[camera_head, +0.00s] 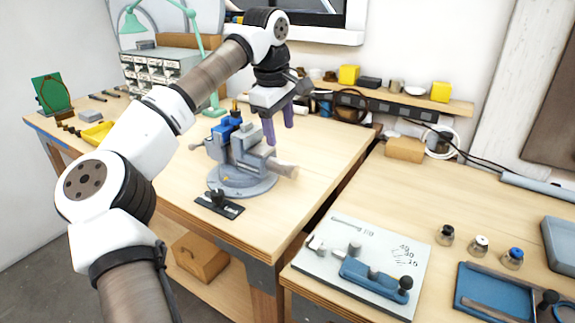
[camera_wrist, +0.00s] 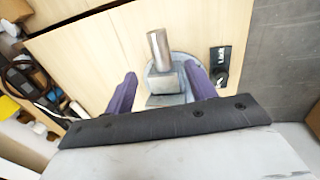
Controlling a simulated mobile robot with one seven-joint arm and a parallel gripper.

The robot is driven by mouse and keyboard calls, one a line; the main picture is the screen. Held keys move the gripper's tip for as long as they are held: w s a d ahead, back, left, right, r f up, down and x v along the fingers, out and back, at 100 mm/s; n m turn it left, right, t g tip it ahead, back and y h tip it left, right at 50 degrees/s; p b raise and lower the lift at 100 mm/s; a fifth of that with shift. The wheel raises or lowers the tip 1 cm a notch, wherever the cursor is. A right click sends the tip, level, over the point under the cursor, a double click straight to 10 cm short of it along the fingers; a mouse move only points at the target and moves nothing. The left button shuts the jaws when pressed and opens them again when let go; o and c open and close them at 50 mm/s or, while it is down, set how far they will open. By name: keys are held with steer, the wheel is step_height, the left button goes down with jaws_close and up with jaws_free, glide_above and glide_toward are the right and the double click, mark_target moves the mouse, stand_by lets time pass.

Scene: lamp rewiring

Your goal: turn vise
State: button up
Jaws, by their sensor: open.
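The grey vise (camera_head: 240,160) stands on its round base (camera_head: 243,186) on the left bench. Blue parts (camera_head: 225,127) show at its top. A cylindrical end (camera_head: 284,168) sticks out toward the right. My gripper (camera_head: 279,136) is above the vise's right side, purple fingers open and pointing down. In the wrist view, the vise (camera_wrist: 166,80) shows between my open fingers (camera_wrist: 160,72), its cylinder pointing up the picture. I cannot tell whether the fingers touch it. A black plate with a lever, marked like "Lock" (camera_head: 219,204), lies in front of the base; it also shows in the wrist view (camera_wrist: 221,62).
A green lamp (camera_head: 202,55) and a drawer cabinet (camera_head: 155,72) stand behind the vise. A shelf (camera_head: 400,100) with yellow blocks runs along the wall. The right bench holds a white board with a blue fixture (camera_head: 375,280) and several small jars. Bare wood surrounds the vise's front right.

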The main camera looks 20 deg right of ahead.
mark_target(285, 164)
steer(key=f, duration=0.3)
steer(key=w+d+f+p, duration=0.1)
steer(key=f, duration=0.3)
steer(key=d+f, duration=0.1)
steer(key=f, duration=0.3)
steer(key=shift+w+f, duration=0.15)
steer(key=shift+c, duration=0.4)
jaws_close()
